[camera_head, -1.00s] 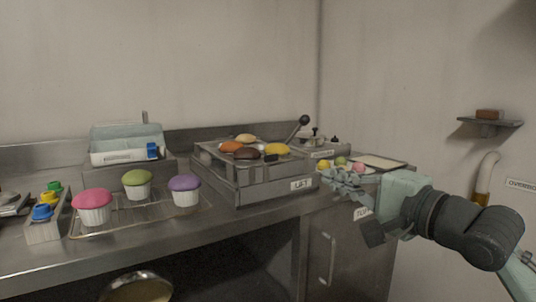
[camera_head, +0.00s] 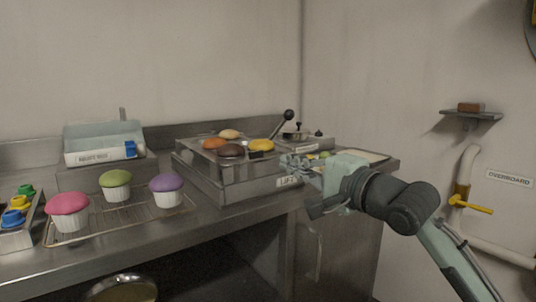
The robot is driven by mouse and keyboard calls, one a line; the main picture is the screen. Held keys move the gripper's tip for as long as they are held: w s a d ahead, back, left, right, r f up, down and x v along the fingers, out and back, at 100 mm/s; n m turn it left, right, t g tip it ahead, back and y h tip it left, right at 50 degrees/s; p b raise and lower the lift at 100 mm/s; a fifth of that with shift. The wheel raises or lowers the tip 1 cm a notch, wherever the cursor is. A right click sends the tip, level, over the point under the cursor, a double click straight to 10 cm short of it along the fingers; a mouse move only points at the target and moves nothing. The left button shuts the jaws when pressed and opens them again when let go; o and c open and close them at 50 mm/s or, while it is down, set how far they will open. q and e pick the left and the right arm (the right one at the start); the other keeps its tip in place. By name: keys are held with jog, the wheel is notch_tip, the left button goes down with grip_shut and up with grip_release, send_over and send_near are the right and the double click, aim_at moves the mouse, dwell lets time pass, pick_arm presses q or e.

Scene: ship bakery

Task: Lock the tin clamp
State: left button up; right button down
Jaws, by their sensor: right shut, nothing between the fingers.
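A small metal fixture (camera_head: 298,136) with dark knobs stands in the back corner of the counter. A lever with a black ball knob (camera_head: 289,115) rises slanted just left of it. I cannot tell which of these is the tin clamp, or whether it is locked. My right gripper (camera_head: 288,164) is shut and empty, with its fingers pointing left at the right end of the metal stand labelled LIFT (camera_head: 232,187). It is in front of and below the lever, and I cannot tell whether it touches the stand. My left gripper is not in view.
Several coloured buns lie on the stand's top. A wire rack (camera_head: 130,216) with cupcakes (camera_head: 116,186), a button box (camera_head: 17,240) and a light-blue bin (camera_head: 103,142) are to the left. A pale board (camera_head: 362,156) and small coloured balls lie behind my right gripper.

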aim_at(261, 152)
jog(key=x, duration=0.6)
jog(key=shift+w+a, duration=0.15)
jog(key=shift+w, duration=0.05)
jog(key=shift+w+a, duration=0.4)
jog(key=shift+w, duration=0.2)
pick_arm(q)
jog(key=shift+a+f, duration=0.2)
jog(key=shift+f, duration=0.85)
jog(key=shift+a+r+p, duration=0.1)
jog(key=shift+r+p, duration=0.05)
jog(key=shift+p, duration=0.15)
pick_arm(e)
jog(key=shift+d, duration=0.1)
